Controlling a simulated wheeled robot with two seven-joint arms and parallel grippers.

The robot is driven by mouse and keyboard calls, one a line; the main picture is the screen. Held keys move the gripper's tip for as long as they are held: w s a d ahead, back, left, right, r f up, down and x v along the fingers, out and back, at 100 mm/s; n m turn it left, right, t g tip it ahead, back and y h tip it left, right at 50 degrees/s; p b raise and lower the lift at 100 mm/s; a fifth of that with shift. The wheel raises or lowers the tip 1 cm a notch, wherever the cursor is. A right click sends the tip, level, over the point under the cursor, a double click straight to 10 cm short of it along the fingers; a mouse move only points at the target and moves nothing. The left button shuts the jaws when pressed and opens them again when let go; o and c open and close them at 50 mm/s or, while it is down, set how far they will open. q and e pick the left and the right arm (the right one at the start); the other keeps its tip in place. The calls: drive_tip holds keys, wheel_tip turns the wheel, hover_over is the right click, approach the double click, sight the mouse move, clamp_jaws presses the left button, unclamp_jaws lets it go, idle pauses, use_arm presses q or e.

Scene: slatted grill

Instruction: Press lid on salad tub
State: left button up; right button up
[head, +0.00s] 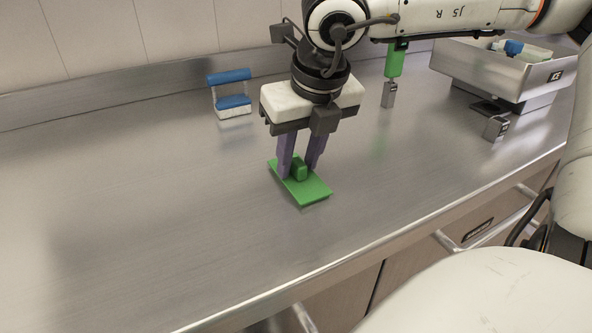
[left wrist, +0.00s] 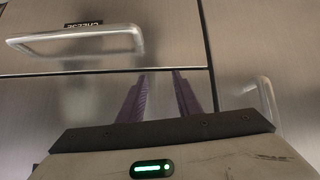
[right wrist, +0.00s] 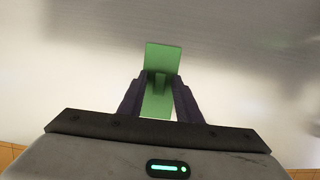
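A green plate with a raised block handle, which looks like the lid (head: 312,190), is low over or on the steel counter; I cannot tell if it touches. It also shows in the right wrist view (right wrist: 163,58). My right gripper (head: 301,170) points down at it, purple fingers on either side of the handle. In the right wrist view the fingers (right wrist: 157,85) stand apart with gaps beside the handle. I cannot make out a salad tub for certain. My left gripper (left wrist: 160,78) is open and empty, in front of the drawer fronts, outside the head view.
A blue and white object (head: 232,95) stands at the back left. A green-handled tool (head: 395,62) is behind my right gripper. A steel tray (head: 510,72) holding a blue item stands at back right. The counter's left side is clear. Drawer handles (left wrist: 75,40) are close to my left gripper.

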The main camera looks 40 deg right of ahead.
sight(296, 158)
drive_tip(key=shift+s+a+f, duration=0.1)
drive_tip(key=shift+s+f, duration=0.2)
drive_tip(key=shift+f, duration=0.15)
clamp_jaws()
drive_tip(key=shift+r, duration=0.1)
drive_tip(key=shift+w+r+p, duration=0.15)
drive_tip(key=shift+r+p, duration=0.3)
drive_tip(key=shift+r, duration=0.55)
drive_tip(key=shift+w+r+p, duration=0.1)
drive_tip(key=shift+r+p, duration=0.35)
drive_tip(key=shift+r, duration=0.55)
